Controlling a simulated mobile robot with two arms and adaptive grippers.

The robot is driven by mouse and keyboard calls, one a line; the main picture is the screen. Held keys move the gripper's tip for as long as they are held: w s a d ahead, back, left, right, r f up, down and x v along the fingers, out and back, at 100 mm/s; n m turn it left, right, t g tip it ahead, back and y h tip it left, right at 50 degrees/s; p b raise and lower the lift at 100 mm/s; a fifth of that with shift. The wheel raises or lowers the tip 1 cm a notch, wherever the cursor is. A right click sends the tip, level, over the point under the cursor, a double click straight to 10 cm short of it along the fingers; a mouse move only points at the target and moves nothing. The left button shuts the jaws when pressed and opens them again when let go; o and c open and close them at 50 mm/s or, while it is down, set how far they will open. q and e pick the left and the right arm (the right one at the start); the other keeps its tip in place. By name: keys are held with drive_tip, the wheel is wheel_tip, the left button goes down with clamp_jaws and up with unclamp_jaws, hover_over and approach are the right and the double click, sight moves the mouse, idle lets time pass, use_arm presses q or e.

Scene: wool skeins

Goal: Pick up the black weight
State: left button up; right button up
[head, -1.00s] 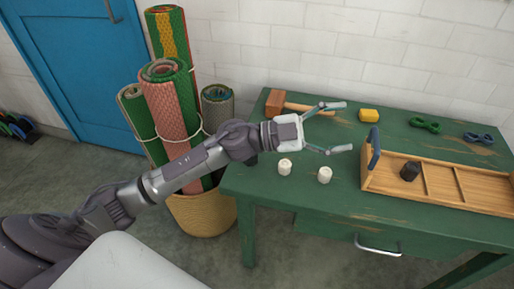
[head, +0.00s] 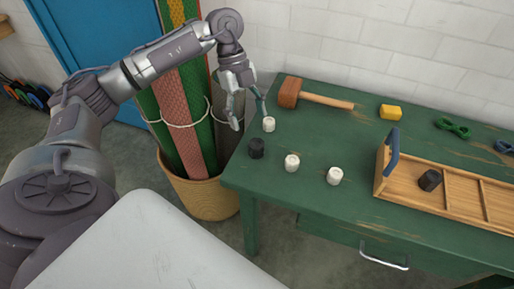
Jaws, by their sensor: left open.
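A short black cylinder-shaped weight (head: 256,148) stands on the green table near its left edge. A second black cylinder (head: 430,180) sits in the left compartment of the wooden tray (head: 408,193). My left gripper (head: 249,117) is open and empty, with its fingers pointing down above the left end of the table. It is just behind and above the first black weight and close to a white weight (head: 268,124); whether it touches the white one I cannot tell. My right gripper is not in view.
Two more white weights (head: 291,162) (head: 334,176) stand in front on the table (head: 300,225). A basket of rolled rugs (head: 205,196) stands left of the table.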

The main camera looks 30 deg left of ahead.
sight(256, 143)
use_arm(q)
drive_tip(key=b+x, duration=0.1)
drive_tip(key=x, duration=0.7)
drive_tip(key=shift+d+f, duration=0.15)
drive_tip(key=shift+d, duration=0.05)
clamp_jaws()
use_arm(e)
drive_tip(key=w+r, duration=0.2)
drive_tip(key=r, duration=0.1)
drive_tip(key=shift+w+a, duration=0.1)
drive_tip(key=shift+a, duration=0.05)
